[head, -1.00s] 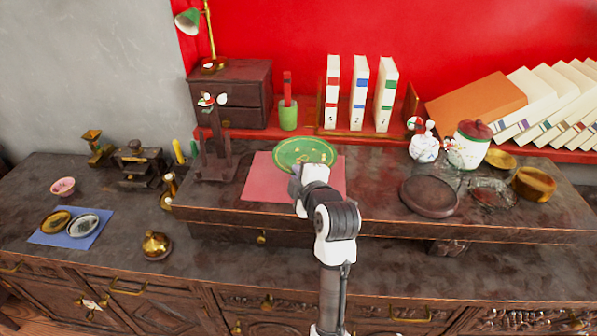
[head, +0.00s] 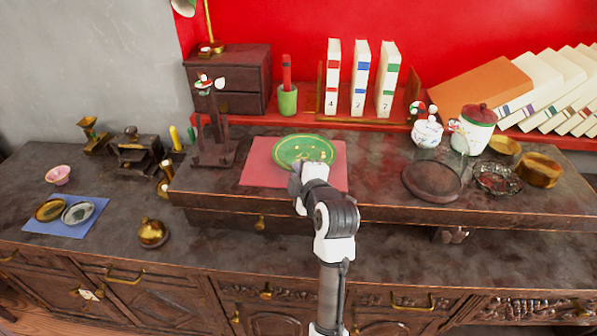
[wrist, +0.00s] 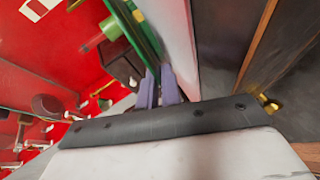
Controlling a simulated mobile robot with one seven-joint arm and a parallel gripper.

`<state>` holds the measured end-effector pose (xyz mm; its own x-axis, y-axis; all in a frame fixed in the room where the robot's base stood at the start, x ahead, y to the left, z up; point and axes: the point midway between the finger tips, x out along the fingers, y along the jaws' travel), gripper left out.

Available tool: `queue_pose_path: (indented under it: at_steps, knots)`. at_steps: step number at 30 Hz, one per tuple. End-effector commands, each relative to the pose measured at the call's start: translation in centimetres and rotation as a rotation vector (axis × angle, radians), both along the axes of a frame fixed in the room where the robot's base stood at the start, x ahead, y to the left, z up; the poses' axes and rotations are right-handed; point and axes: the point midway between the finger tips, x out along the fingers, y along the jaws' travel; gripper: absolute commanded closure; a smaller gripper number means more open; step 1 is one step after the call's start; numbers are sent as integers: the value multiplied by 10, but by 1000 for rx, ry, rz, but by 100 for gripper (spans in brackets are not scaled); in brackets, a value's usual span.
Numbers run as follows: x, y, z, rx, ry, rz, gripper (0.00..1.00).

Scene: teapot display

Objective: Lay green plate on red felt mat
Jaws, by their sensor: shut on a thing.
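The green plate (head: 304,150) with gold markings is over the pinkish-red felt mat (head: 255,175) on the raised shelf of the dark cabinet. It lies roughly level near the mat's back edge, close to the mat; whether it touches cannot be told. My gripper (head: 296,178) is at the plate's near edge, shut on its rim; my wrist hides part of the mat. In the wrist view, the purple fingers (wrist: 160,88) meet the edge of the plate (wrist: 136,30), with the mat (wrist: 178,35) close alongside.
A dark wooden stand (head: 213,140) is left of the mat. A round dark tray (head: 432,181) is to the right, with a glass dish (head: 497,178) and wooden bowl (head: 540,170) beyond. Books (head: 360,85) and a green cup (head: 288,100) stand behind. The mat's front left is bare.

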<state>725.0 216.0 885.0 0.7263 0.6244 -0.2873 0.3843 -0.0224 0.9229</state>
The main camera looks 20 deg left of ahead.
Motion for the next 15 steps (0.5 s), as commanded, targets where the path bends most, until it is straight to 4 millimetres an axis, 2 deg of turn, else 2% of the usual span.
queue_pose_path:
  at_steps: [15]
  knots:
    - [0, 0, -12, -1, 1, -1, 100]
